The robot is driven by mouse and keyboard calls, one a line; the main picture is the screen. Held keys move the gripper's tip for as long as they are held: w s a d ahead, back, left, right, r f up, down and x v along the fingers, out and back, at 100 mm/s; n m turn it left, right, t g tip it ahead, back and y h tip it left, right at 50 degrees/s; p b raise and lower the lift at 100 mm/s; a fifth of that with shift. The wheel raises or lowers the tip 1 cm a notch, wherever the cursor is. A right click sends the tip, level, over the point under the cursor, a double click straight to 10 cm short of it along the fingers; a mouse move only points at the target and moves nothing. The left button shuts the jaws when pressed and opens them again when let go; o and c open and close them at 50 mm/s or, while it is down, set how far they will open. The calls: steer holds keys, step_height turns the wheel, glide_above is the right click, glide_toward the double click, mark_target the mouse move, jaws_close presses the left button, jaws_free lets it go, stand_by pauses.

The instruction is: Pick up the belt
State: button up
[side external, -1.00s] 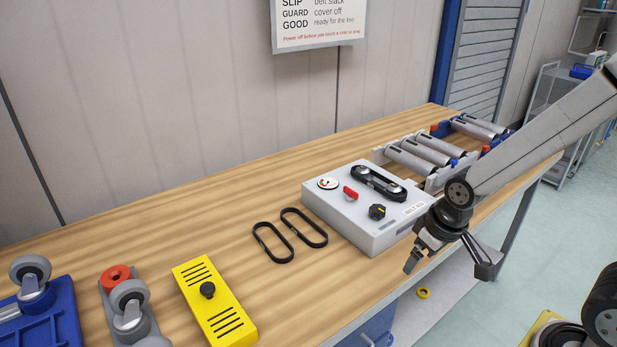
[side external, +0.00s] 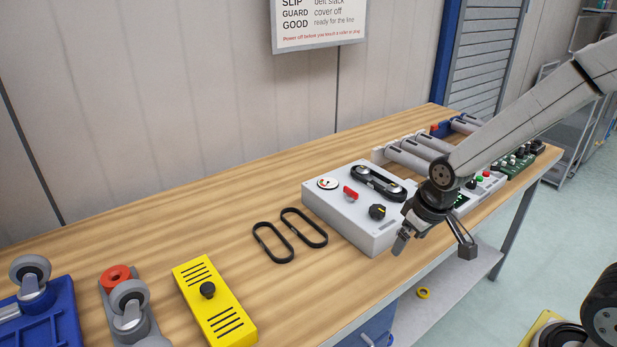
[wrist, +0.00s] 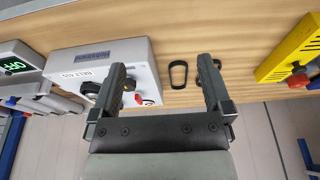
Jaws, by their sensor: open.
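Two black loop belts lie flat side by side on the wooden bench. The left belt (side external: 258,240) and the right belt (side external: 304,243) are left of the grey control box in the side view. In the wrist view one belt (wrist: 170,76) shows between my fingers, farther off, and the other is partly hidden by a finger. A third belt (side external: 378,183) sits around pulleys on top of the box. My gripper (side external: 434,246) is open and empty, beside the box's front right corner, well to the right of the loose belts.
The grey box (side external: 370,235) with a red switch and black knob stands between my gripper and the loose belts. A yellow slotted cover (side external: 196,272), caster wheels (side external: 132,310) and rollers (side external: 408,160) are on the bench (side external: 150,225). Bare wood surrounds the loose belts.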

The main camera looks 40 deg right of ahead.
steer(key=w+d+r, duration=0.1)
steer(key=w+d, duration=0.8)
steer(key=w, duration=0.5)
steer(key=t, duration=0.2)
glide_toward(380, 177)
steer(key=a, duration=0.3)
steer(key=shift+s+d, duration=0.25)
steer(key=shift+s, duration=0.2)
steer(key=shift+f, duration=0.1)
steer(key=shift+x, duration=1.15)
steer(key=shift+f, duration=0.1)
steer(key=shift+x, duration=2.6)
steer(key=shift+s, duration=0.1)
